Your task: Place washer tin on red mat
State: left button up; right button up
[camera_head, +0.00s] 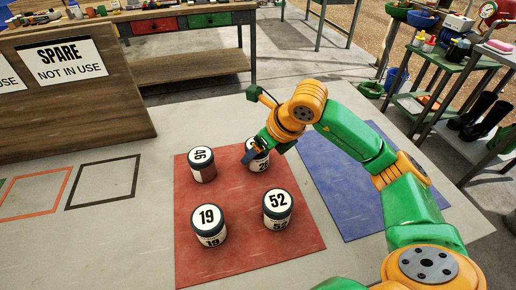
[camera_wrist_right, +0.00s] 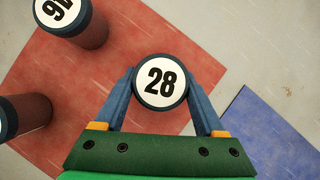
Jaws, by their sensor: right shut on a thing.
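A washer tin numbered 28 (camera_wrist_right: 160,82) is between the two fingers of my right gripper (camera_wrist_right: 162,92), which is shut on it. In the head view this tin (camera_head: 260,163) is at the back right of the red mat (camera_head: 243,248), partly hidden by my right gripper (camera_head: 256,152). I cannot tell whether its base touches the mat. Tins 46 (camera_head: 202,164), 19 (camera_head: 209,226) and 52 (camera_head: 278,209) stand upright on the red mat, apart from one another. My left gripper is not in view.
A blue mat (camera_head: 352,205) lies right of the red mat, under my right arm. A wooden board with a "SPARE NOT IN USE" sign (camera_head: 69,62) stands at the left. A cluttered green rack (camera_head: 446,70) is at the right.

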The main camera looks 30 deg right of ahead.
jog(key=o, duration=1.4)
jog(key=shift+o, duration=0.2)
jog(key=shift+r+p, duration=0.3)
jog(key=shift+r, duration=0.05)
jog(key=v, duration=1.1)
jog(key=shift+s+r+p, duration=0.2)
jog(key=shift+p, duration=0.15)
jog(key=shift+d, duration=0.15)
